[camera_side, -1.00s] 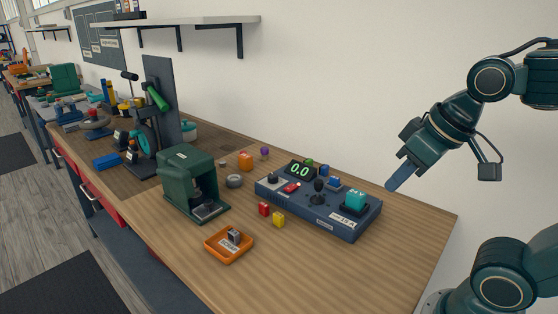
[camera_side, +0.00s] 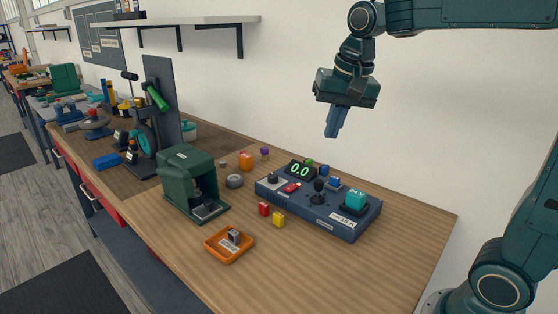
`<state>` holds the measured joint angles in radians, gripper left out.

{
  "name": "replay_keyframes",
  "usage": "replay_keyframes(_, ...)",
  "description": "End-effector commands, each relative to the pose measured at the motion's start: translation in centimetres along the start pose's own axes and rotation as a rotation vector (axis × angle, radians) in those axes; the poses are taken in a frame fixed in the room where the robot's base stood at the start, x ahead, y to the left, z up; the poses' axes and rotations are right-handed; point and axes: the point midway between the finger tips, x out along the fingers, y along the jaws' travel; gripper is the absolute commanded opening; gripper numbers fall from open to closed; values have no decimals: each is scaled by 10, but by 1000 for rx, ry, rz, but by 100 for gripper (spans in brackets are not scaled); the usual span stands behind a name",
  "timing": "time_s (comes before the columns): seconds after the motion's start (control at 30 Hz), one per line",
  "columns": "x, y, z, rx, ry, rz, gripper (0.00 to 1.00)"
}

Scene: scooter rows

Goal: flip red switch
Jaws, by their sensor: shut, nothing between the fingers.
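The red switch (camera_side: 292,187) is a small red piece on the left part of the dark blue control panel (camera_side: 338,228), near the display that reads 0.0. Its exact position, up or down, is too small to tell. My gripper (camera_side: 332,134) points downward in the air, above and behind the panel in the picture. Its blue fingers are shut and hold nothing. It is clear of the switch and of everything on the panel.
The panel also carries a black joystick (camera_side: 318,190), a teal block (camera_side: 355,199) and a blue button (camera_side: 333,182). The table's right end is clear.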

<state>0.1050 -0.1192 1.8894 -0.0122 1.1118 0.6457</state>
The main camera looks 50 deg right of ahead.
Motion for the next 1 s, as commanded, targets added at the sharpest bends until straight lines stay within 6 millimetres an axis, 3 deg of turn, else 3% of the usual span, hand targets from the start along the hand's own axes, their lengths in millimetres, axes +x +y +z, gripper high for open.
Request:
replay_keyframes(0.57,50,-32,-87,395,-80,98,0)
replay_keyframes(1.0,108,-42,-143,688,-121,187,0)
